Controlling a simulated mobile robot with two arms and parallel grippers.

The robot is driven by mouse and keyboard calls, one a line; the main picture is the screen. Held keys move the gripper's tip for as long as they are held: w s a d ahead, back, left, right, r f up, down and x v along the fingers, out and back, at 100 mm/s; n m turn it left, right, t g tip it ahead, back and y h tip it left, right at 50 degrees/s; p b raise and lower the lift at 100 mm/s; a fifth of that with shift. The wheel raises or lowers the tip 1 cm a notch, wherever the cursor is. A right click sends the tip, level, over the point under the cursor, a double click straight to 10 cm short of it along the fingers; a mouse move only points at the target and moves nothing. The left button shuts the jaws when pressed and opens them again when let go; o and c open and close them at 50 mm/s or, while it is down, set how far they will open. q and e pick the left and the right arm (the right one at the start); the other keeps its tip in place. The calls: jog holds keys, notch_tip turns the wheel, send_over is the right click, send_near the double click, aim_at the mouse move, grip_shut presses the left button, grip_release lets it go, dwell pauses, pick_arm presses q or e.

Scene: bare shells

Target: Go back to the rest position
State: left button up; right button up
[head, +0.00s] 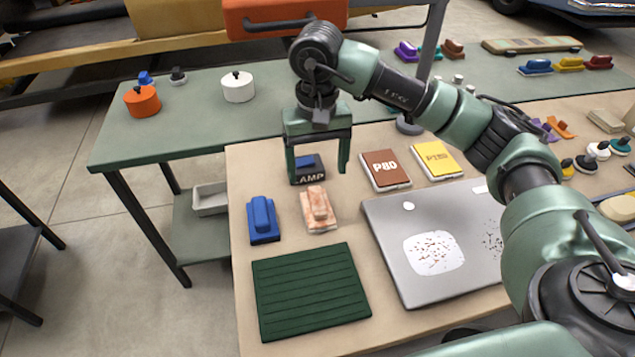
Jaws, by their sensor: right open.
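My right gripper (318,168) hangs open over the wooden table (243,166), fingers pointing down. A dark block marked "AMP" (308,177) with a blue top shows between and behind its fingers; I cannot tell whether they touch it. My right arm comes in from the right and reaches across the table. My left gripper is not in view.
Near the gripper are a blue block (263,220), a marbled block (319,210), a brown "P80" pad (385,170) and a yellow pad (437,160). A green ridged mat (311,290) and a grey panel (390,235) lie in front. A green table (190,117) stands behind.

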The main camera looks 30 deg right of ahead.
jog(key=shift+r, duration=0.35)
